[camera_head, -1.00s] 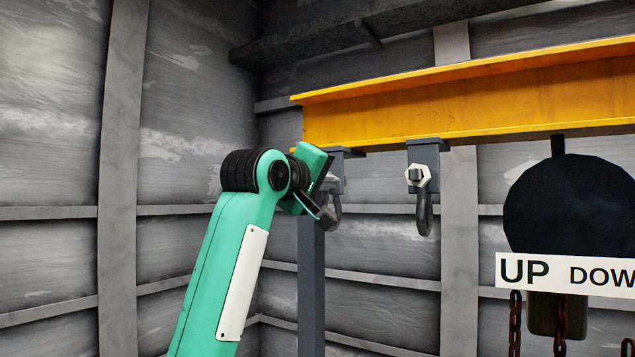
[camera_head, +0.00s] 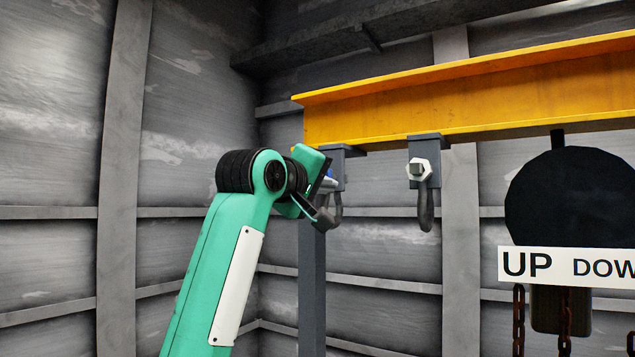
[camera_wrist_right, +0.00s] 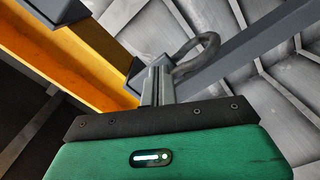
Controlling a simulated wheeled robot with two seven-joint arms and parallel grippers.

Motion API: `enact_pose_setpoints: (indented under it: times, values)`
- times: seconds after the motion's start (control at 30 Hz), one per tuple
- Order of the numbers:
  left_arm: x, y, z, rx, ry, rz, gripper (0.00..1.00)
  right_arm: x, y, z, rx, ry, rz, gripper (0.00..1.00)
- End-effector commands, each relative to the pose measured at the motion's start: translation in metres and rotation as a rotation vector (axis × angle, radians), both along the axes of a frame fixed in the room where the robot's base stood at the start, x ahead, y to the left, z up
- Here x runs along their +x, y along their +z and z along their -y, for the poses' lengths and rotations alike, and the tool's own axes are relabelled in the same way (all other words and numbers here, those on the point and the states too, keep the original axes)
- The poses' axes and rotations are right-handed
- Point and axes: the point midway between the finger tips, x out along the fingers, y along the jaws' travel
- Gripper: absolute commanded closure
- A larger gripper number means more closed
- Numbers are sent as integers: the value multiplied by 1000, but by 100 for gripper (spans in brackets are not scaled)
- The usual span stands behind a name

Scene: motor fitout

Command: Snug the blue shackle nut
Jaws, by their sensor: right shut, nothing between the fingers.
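My right gripper (camera_head: 322,198) is shut and empty at the left shackle (camera_head: 336,208) under the yellow beam. A small patch of the blue nut (camera_head: 330,174) shows just above the fingers; the rest is hidden behind my gripper. In the right wrist view the closed fingers (camera_wrist_right: 157,86) point at the hanger block, with the grey shackle loop (camera_wrist_right: 203,50) beside them. I cannot tell from these views whether the fingers touch the nut, and no blue shows in the wrist view. My left gripper is not in view.
A second shackle (camera_head: 426,208) with a pale hex nut (camera_head: 419,169) hangs to the right under the yellow beam (camera_head: 450,90). Farther right are a black round hoist body (camera_head: 570,200), an UP/DOWN sign (camera_head: 570,267) and chains. A grey post (camera_head: 311,290) stands below the left shackle.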

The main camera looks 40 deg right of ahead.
Motion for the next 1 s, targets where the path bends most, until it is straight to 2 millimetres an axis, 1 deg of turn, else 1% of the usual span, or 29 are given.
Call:
enact_pose_setpoints:
  times: [0.03, 0.3, 0.47, 0.8, 0.87, 0.93, 1.0]
  values:
    - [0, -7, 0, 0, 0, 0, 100, -3, -3, -6, -2, 0, 1, 100]
    - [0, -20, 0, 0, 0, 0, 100, -15, -2, -36, -1, -1, 0, 100]
    - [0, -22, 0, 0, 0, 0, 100, -19, -1, -45, 0, -1, 0, 100]
    - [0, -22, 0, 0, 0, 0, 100, -18, -3, -44, -11, -8, -9, 100]
    - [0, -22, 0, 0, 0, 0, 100, -17, -6, -41, -39, -27, -28, 100]
    - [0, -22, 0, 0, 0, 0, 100, -15, -15, -35, -99, -67, -74, 100]
    - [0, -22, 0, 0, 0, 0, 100, -13, -25, -28, -192, -127, -145, 100]
